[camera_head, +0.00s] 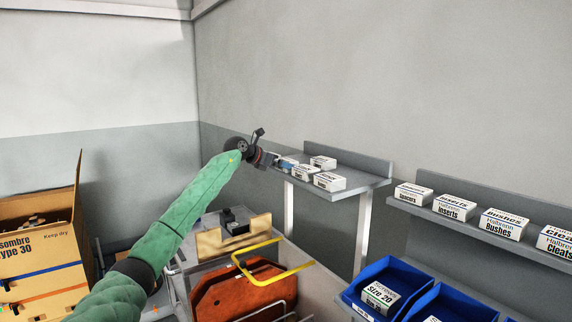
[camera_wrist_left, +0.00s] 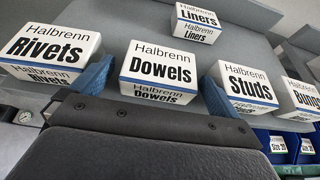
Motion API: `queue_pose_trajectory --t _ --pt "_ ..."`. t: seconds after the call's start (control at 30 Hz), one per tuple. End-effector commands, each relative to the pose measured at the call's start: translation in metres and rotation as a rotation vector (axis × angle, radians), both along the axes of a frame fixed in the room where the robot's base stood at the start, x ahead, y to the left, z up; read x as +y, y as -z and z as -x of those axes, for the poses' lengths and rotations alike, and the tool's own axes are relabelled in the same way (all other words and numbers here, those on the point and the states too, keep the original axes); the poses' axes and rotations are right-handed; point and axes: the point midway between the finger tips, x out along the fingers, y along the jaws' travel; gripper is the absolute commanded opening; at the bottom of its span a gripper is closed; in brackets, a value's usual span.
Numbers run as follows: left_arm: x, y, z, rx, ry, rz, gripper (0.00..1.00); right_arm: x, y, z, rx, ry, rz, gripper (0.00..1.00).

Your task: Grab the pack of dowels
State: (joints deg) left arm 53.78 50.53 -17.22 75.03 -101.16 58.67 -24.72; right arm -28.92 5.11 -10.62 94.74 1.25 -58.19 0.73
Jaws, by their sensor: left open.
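The pack of dowels (camera_wrist_left: 158,70) is a white box with a blue stripe and black "Halbrenn Dowels" lettering, in the middle of the left wrist view. My left gripper (camera_wrist_left: 155,88) is open, with one blue fingertip on each side of the pack. Whether the fingers touch it cannot be told. In the head view my left gripper (camera_head: 281,161) is at the left end of a grey shelf (camera_head: 352,192), by several white boxes. Their lettering is too small there to tell which is the dowels. My right gripper is not in view.
Rivets (camera_wrist_left: 50,50) stands close left of the dowels, Studs (camera_wrist_left: 243,90) close right, and Liners (camera_wrist_left: 198,22) behind. A second shelf of boxes (camera_head: 454,207) and blue bins (camera_head: 385,285) are to the right. A yellow-handled orange object (camera_head: 225,295) lies below my arm.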

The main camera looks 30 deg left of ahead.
Motion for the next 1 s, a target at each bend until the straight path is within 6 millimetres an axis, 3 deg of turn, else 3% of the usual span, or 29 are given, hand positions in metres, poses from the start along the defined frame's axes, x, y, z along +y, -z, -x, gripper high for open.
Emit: queue_pose_trajectory --t 0.2,0.47,0.73,1.0 --pt "-0.007 0.006 -0.017 -0.001 -0.001 0.0 1.0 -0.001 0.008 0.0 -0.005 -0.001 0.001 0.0" --pt "-0.007 0.008 -0.018 -0.001 -0.001 0.0 1.0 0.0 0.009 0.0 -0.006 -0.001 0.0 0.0" --pt "-0.007 0.008 -0.018 -0.001 -0.001 0.0 0.51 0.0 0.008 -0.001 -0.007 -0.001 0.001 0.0" --pt "-0.007 0.006 -0.018 -0.001 -0.001 0.0 0.51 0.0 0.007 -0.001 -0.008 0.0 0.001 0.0"
